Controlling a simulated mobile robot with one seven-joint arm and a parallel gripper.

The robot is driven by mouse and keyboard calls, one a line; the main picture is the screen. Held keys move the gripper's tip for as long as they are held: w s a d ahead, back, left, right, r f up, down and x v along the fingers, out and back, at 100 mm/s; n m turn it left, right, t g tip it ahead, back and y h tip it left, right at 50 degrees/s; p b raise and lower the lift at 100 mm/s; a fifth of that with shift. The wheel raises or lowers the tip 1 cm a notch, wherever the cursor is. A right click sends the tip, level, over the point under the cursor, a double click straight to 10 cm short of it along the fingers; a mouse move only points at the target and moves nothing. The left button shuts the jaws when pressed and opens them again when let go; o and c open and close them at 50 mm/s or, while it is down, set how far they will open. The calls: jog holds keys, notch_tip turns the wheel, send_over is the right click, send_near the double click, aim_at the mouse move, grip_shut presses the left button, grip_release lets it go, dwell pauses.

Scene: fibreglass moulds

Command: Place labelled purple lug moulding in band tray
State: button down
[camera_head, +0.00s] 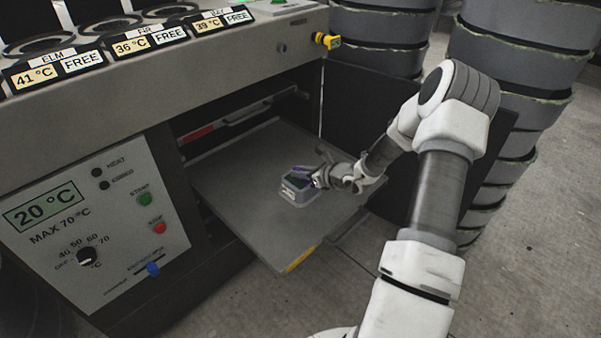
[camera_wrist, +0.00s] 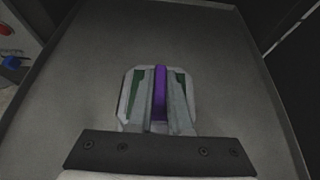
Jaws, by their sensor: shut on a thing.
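The moulding (camera_head: 297,187) is a small pale grey piece with dark green on top and a purple lug. It is at the middle of the pulled-out grey tray (camera_head: 225,178), on it or just above it; I cannot tell which. My gripper (camera_head: 312,180) reaches it from the right. In the wrist view my gripper (camera_wrist: 160,105) is shut on the purple lug (camera_wrist: 160,88), with the grey and green body (camera_wrist: 133,90) showing beyond the fingers. A small pale label shows on the moulding's near side in the head view, too small to read.
The oven panel (camera_head: 93,225) at left reads 20 °C, MAX 70 °C. Above, wells carry signs ELM 41 °C, FIR 36 °C and a third at 39 °C, each FREE. A dark open door (camera_head: 365,110) and stacked grey tubs (camera_head: 525,60) stand right. The tray around the moulding is bare.

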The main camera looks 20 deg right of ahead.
jog(key=c, duration=0.8)
grip_release()
jog(key=shift+c, duration=0.2)
jog(key=shift+r+p, duration=0.3)
jog(key=shift+p, duration=0.1)
jog(key=p+v, duration=0.3)
jog(key=v, duration=0.8)
jog(key=shift+s, duration=0.45)
jog(key=shift+d, duration=0.1)
